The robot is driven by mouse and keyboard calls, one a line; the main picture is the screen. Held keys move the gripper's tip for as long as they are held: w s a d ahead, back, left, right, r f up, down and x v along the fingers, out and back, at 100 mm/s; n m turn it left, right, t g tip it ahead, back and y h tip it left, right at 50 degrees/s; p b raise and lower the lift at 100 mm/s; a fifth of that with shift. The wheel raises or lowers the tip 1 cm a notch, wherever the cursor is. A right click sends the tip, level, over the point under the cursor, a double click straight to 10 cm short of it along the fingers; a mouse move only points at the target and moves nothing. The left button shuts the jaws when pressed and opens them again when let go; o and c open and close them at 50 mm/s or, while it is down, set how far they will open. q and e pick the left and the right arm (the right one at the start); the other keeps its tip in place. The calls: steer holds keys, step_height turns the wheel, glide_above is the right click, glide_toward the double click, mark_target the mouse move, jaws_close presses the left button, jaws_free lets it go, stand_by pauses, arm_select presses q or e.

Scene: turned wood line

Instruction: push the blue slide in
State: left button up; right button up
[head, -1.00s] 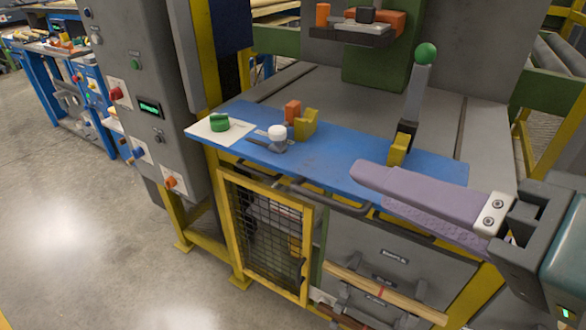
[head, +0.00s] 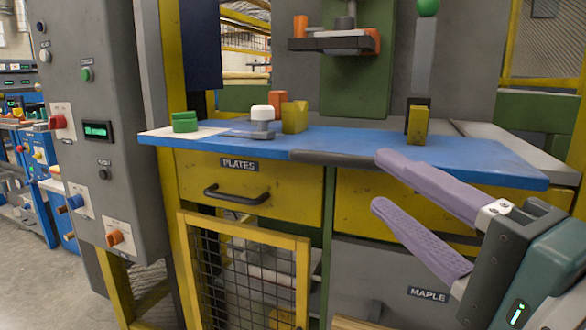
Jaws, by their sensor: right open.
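The grey cabinet (head: 115,120) at the left has a blue control (head: 75,202) that sticks out from a white plate low on its face. It is the likeliest blue slide; how far out it stands is hard to tell. My right gripper (head: 382,182) is open and empty, with its two purple fingers apart. It is far to the right of the blue control, in front of the blue bench top's front edge. My left gripper is not in view.
A red control (head: 58,122) and an orange control (head: 115,238) are near the blue one. A yellow drawer (head: 290,195) and mesh door (head: 245,280) are below.

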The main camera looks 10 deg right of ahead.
mark_target(356, 165)
steer(key=x, duration=0.7)
steer(key=shift+w+a, duration=0.1)
steer(key=shift+w, duration=0.15)
steer(key=shift+c, duration=0.4)
jaws_close()
stand_by(0.7)
